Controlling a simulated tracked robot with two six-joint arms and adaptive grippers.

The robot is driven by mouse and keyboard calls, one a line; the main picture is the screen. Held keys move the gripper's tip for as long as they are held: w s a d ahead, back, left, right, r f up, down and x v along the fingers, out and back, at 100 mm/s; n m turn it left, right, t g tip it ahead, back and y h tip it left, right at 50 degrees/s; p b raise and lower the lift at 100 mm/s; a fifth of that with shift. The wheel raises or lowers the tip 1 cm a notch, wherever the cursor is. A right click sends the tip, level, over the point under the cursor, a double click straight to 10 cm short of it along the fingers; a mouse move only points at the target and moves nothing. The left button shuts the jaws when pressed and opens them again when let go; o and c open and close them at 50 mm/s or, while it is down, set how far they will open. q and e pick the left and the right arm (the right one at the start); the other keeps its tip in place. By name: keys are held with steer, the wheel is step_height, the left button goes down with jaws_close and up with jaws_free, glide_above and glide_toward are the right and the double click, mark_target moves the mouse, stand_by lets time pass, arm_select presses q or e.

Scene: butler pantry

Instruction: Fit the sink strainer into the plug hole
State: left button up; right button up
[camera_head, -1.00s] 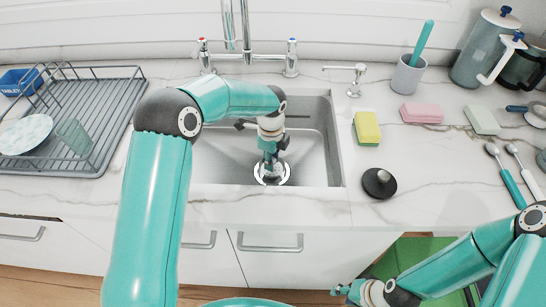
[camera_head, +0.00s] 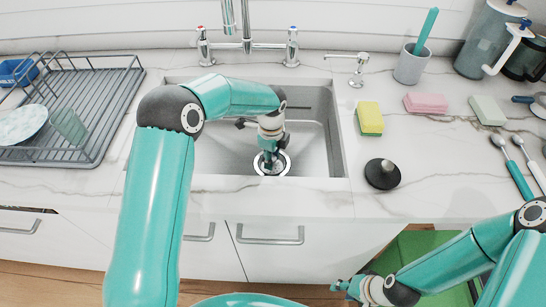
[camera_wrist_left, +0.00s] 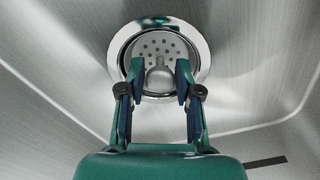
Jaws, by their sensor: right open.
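The sink strainer (camera_wrist_left: 160,45) is a perforated metal disc with a small upright knob. In the left wrist view it lies within the bright ring of the plug hole (camera_wrist_left: 203,66), with a dark gap showing around part of its edge. I cannot tell whether it sits fully down. In the head view my left gripper (camera_head: 270,160) hides most of the strainer. My right gripper (camera_head: 340,287) is open and empty, low in front of the counter.
The sink basin (camera_head: 318,150) is otherwise empty, with the tap (camera_head: 246,45) behind it. A dark round stopper (camera_head: 382,174) and a yellow sponge (camera_head: 369,118) are right of the sink. A dish rack (camera_head: 90,140) stands left. A green bin (camera_head: 415,245) is below right.

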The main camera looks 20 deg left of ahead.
arm_select(q)
steer(key=shift+r, duration=0.2)
steer(key=shift+r+p, duration=0.4)
steer(key=shift+r, duration=0.05)
stand_by(0.4)
steer(key=shift+r+p, duration=1.45)
steer(key=shift+r, duration=0.55)
steer(key=o, duration=0.6)
steer(key=shift+c, duration=0.2)
steer(key=shift+r, duration=0.1)
step_height(320, 180, up, 12)
